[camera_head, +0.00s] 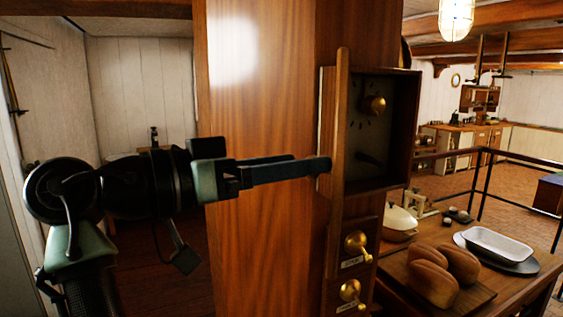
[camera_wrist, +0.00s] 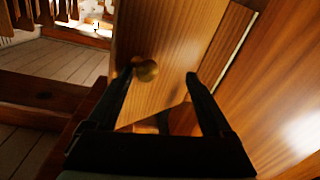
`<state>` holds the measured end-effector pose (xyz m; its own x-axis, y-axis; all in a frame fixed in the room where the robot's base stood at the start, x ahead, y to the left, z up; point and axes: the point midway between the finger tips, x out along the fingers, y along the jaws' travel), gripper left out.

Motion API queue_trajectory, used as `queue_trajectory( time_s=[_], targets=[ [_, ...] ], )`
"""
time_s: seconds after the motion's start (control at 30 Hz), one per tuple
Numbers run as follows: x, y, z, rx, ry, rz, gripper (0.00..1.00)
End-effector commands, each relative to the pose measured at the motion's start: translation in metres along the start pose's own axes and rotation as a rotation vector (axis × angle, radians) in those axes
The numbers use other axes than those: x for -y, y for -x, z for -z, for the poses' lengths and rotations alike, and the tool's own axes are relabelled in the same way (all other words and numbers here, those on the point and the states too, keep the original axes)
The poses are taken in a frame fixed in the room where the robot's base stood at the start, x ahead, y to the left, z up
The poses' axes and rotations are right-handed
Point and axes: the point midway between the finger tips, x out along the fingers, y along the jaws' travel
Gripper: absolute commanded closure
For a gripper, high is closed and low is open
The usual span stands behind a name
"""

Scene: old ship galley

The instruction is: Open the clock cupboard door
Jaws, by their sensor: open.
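My gripper (camera_head: 320,165) is open at the left, outer side of the door. In the wrist view my gripper (camera_wrist: 160,76) has its left fingertip beside the knob. Whether it touches the door is unclear.
Below the cupboard are brass knobs (camera_head: 357,242) on labelled drawer fronts. A table to the right holds bread loaves on a board (camera_head: 398,270), a white tray (camera_head: 500,244) and a pot (camera_head: 398,222). The pillar (camera_head: 262,240) stands close behind my gripper.

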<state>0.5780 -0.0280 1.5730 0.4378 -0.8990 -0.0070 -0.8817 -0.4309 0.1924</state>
Motion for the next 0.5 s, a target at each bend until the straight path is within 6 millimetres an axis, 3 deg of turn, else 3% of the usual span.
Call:
queue_trajectory(
  time_s=[0.5],
  targets=[
    [0.0019,0.0009,0.0054,-0.016,0.002,0.011,0.31]
  ],
)
